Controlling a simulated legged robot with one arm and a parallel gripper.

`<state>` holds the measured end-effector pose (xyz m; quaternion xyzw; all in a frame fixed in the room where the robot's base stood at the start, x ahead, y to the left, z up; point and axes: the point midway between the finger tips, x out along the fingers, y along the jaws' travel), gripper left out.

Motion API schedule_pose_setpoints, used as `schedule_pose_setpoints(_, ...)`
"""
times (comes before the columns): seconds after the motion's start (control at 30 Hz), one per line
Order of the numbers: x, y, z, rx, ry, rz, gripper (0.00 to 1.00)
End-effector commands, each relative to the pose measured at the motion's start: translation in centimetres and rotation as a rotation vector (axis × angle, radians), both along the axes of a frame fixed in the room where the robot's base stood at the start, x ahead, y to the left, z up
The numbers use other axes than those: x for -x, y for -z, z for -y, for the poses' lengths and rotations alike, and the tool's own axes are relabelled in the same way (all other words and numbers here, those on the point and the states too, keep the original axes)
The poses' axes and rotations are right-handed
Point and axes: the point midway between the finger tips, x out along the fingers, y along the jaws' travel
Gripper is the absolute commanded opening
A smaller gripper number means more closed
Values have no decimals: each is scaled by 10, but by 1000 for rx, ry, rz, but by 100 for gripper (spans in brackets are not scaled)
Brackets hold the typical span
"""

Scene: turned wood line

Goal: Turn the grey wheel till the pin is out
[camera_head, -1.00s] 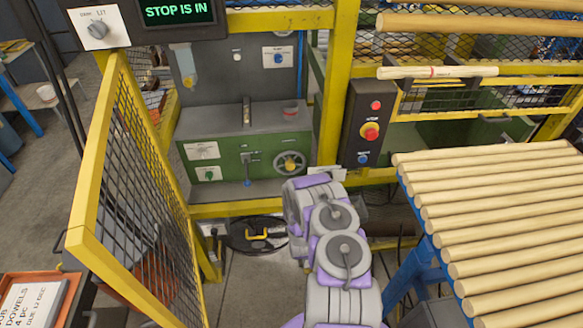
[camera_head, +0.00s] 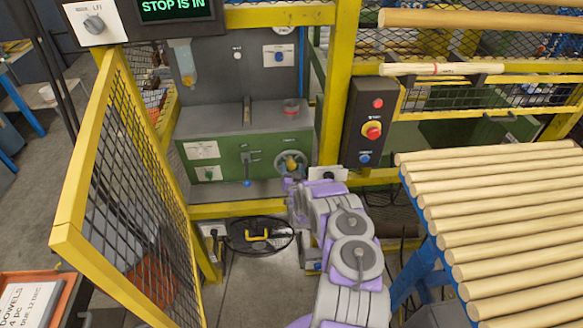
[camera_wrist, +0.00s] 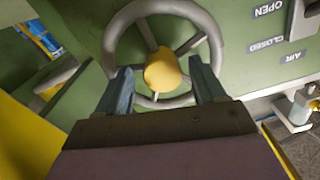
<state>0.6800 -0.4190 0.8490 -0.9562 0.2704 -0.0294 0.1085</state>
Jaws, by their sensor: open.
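The grey wheel (camera_head: 303,160) is on the front of the green machine, and its lower part is behind my gripper (camera_head: 289,182) in the head view. In the wrist view the wheel's rim (camera_wrist: 109,42), thin spokes and yellow hub (camera_wrist: 162,70) show close up. My gripper (camera_wrist: 165,82) is open, one finger on each side of the hub, overlapping the rim's lower left and lower right. Whether the fingers touch the wheel I cannot tell. I cannot make out the pin. The display (camera_head: 175,7) reads "STOP IS IN".
A blue-tipped lever (camera_head: 247,182) hangs left of the wheel. A black post with a red button (camera_head: 371,131) stands to the right. A rack of dowels (camera_head: 490,215) fills the right side. A yellow mesh gate (camera_head: 80,180) stands at the left.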

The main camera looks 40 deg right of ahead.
Motion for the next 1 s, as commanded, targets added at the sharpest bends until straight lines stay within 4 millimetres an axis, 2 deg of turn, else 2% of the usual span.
schedule_pose_setpoints(0.2,-13,-1,6,1,-1,2,69)
schedule_pose_setpoints(0.6,-16,-1,9,1,-1,0,69)
schedule_pose_setpoints(1.0,-16,-1,9,1,-1,0,32)
